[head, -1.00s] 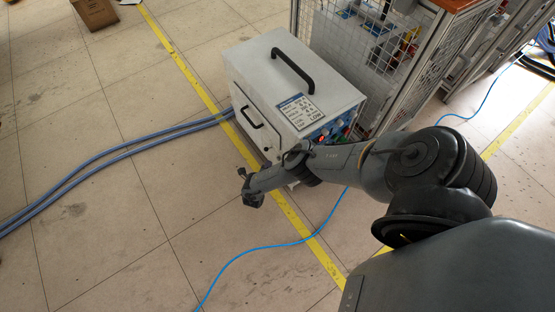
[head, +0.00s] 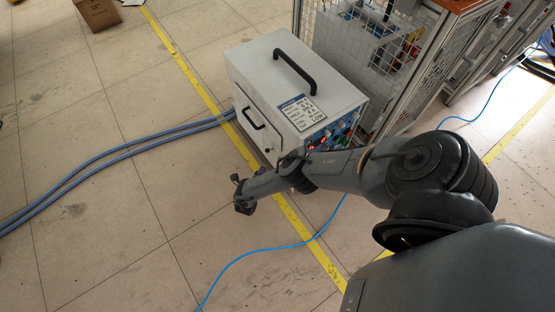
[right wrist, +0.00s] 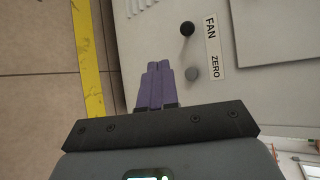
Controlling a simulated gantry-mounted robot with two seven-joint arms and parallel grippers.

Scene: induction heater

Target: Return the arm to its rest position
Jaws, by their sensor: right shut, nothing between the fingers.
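The induction heater (head: 285,75) is a white box with a black top handle and a printed label, in the middle of the head view. Its control panel (head: 338,130) with knobs and a red lit display faces right, partly behind my right arm. My right gripper (head: 242,207) hangs left of the heater's near corner, apart from it. In the right wrist view, its purple fingers (right wrist: 157,75) are shut together and empty. Behind them is a white panel with a black knob (right wrist: 187,29), a grey knob (right wrist: 192,73) and a FAN and ZERO label (right wrist: 213,48). My left gripper is not in view.
A wire-mesh cage (head: 345,45) stands right behind the heater. Blue-grey hoses (head: 110,152) run left from it. A thin blue cable (head: 265,249) and a yellow line (head: 185,68) cross the floor. A cardboard box (head: 97,13) is far left.

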